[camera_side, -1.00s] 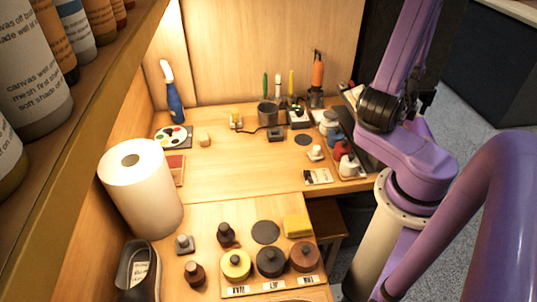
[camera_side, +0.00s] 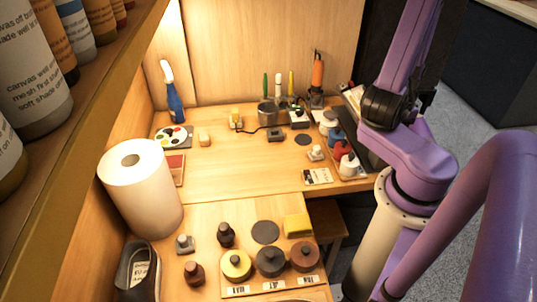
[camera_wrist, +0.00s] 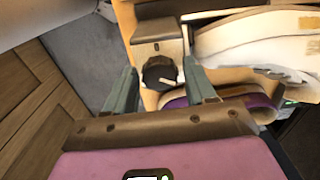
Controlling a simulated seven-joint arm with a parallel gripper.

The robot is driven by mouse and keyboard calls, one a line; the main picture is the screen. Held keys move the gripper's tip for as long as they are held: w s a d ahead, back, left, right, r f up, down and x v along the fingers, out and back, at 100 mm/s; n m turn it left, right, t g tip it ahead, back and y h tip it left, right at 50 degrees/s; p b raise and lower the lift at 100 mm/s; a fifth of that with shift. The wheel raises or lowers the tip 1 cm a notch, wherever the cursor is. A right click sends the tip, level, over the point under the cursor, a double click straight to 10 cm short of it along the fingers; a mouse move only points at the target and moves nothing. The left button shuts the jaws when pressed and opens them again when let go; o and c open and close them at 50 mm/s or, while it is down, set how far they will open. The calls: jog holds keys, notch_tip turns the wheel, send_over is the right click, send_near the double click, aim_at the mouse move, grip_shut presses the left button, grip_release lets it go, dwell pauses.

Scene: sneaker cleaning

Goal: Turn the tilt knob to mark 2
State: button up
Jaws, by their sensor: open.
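The tilt knob (camera_wrist: 159,72) is a dark faceted knob on a brown-grey block (camera_wrist: 157,35) in the wrist view. A pale pointer line shows on its lower right part. My gripper (camera_wrist: 159,67) is open, with one grey finger to the left of the knob and one to the right. Gaps seem to show on both sides, though I cannot tell the height of the fingertips over the knob. In the side view, my arm hides the knob and the gripper.
A white shoe (camera_wrist: 255,45) lies close to the right of the knob in the wrist view. Wooden drawer fronts (camera_wrist: 35,85) are at left. In the side view, a paper towel roll (camera_side: 140,190) and several jars stand on the bench, away from my arm.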

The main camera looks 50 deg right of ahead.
jog(key=n, duration=0.4)
jog(key=shift+n, duration=0.3)
jog(key=n, duration=0.4)
jog(key=shift+n, duration=0.3)
jog(key=c, duration=0.8)
jog(key=shift+m, duration=2)
jog(key=shift+m, duration=2)
